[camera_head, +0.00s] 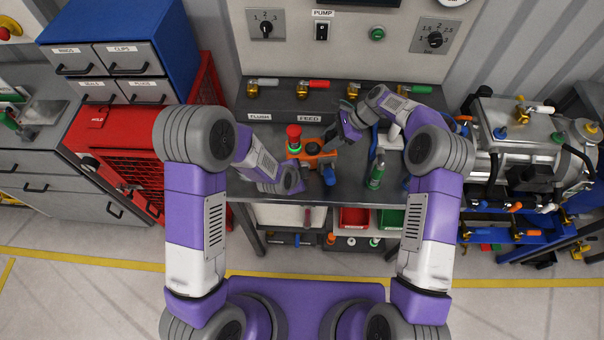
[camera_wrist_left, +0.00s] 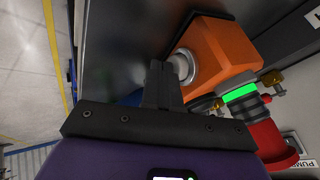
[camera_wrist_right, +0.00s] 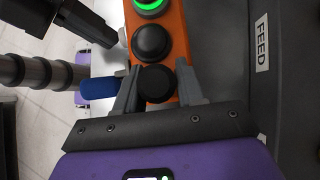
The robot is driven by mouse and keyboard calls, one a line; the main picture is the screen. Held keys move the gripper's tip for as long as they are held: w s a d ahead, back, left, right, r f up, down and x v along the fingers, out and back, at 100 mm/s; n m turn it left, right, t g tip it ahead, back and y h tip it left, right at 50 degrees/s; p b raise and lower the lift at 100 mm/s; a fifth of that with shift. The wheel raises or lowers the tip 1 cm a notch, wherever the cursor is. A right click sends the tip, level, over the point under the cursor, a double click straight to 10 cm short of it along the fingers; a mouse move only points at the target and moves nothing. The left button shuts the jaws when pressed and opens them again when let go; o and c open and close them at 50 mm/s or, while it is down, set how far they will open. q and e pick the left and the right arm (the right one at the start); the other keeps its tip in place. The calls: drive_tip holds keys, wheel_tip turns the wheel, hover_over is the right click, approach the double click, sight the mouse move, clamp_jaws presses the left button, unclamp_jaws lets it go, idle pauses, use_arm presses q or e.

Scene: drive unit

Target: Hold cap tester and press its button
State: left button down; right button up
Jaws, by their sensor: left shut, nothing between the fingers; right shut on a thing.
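The cap tester (camera_head: 318,161) is an orange body with a red mushroom-shaped top (camera_head: 293,131) and a lit green ring (camera_wrist_left: 240,92). It stands on the grey bench. My left gripper (camera_wrist_left: 160,72) is shut and empty. Its fingertips are right by a silver round part (camera_wrist_left: 184,64) on the tester's orange side; I cannot tell if they touch. In the head view the left fingertips are mostly hidden by its wrist.
A green bottle (camera_head: 376,172) stands on the bench right of the tester. Valves with coloured handles line the bench's back, above the FEED label (camera_wrist_right: 262,43). A red cabinet (camera_head: 130,155) is at left, a pump unit (camera_head: 530,140) at right. Bins sit below the bench.

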drive_tip(key=shift+s+f, duration=0.1)
drive_tip(key=shift+f, duration=0.1)
use_arm(q)
drive_tip(key=shift+w+a, duration=0.2)
drive_tip(key=shift+w, duration=0.8)
use_arm(e)
drive_tip(key=shift+s, duration=0.1)
use_arm(q)
drive_tip(key=s, duration=0.2)
drive_tip(key=s+d, duration=0.1)
drive_tip(key=s, duration=0.1)
drive_tip(key=shift+s, duration=0.3)
drive_tip(key=v, duration=1)
drive_tip(key=shift+a, duration=0.1)
use_arm(e)
drive_tip(key=o, duration=1.2)
